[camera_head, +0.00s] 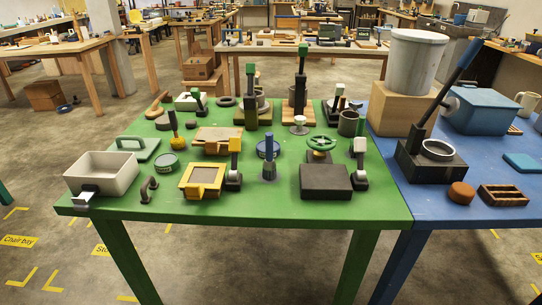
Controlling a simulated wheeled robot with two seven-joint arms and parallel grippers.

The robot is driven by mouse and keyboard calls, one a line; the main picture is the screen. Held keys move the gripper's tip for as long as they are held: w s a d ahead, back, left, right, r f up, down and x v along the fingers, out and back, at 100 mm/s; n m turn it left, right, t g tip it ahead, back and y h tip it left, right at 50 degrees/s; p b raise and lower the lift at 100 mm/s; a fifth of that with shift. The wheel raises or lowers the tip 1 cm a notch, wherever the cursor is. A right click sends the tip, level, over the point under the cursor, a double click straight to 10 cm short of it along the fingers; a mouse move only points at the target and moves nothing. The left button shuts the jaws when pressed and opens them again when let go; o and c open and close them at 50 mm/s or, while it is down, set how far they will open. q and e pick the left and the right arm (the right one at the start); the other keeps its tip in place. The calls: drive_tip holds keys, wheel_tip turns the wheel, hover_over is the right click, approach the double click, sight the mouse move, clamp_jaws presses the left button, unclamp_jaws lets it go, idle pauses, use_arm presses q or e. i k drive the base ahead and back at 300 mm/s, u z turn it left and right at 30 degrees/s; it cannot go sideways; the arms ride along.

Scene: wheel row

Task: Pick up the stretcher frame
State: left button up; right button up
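A yellow square frame (203,178) with a paler panel inside its border lies near the front middle of the green table (240,210). It looks most like the stretcher frame. A dark upright tool with a pale block top (234,165) stands close at its right side and overlaps its edge in the view. A second, tan-yellow flat piece (218,138) lies behind it; I cannot tell whether it is also a frame. Neither of my grippers shows in the head view.
A pale grey bin (101,172) stands at the front left, with a dark handle (149,188) beside it. A blue-topped tool (268,157) and a dark block (325,181) stand to the right. A blue table (480,208) adjoins on the right. The green front edge is mostly clear.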

sight(215, 138)
drive_tip(key=z, duration=0.1)
drive_tip(key=k, duration=0.45)
drive_tip(key=u, duration=1.65)
drive_tip(key=i, duration=1.3)
drive_tip(key=z, duration=2.5)
